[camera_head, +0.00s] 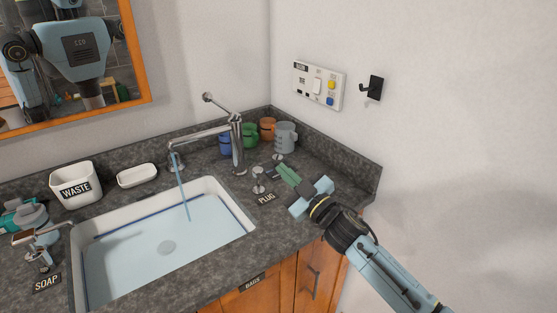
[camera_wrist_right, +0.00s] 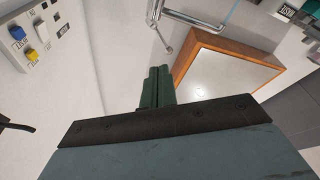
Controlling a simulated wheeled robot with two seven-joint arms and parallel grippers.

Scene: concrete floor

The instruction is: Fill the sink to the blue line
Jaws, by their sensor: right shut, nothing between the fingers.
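The white sink (camera_head: 238,236) holds pale blue water (camera_head: 140,262) with a round drain showing through it. A dark blue line (camera_head: 140,221) runs along the inner walls; the water surface looks close below it. The chrome faucet (camera_head: 237,145) is running, and a blue stream (camera_head: 182,195) falls into the sink. A small chrome plug knob (camera_head: 258,181) stands behind the PLUG label (camera_head: 266,197). My right gripper (camera_head: 284,172) is shut and empty, just right of the knob and above the counter. Its green fingers are together in the wrist view (camera_wrist_right: 160,86). My left gripper is not in view.
Blue, green, orange and grey cups (camera_head: 285,137) stand behind my right gripper. A WASTE bin (camera_head: 76,187), a white dish (camera_head: 137,176) and a SOAP dispenser (camera_head: 39,257) are on the left. A switch panel (camera_head: 318,85) and black hook (camera_head: 372,88) are on the right wall.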

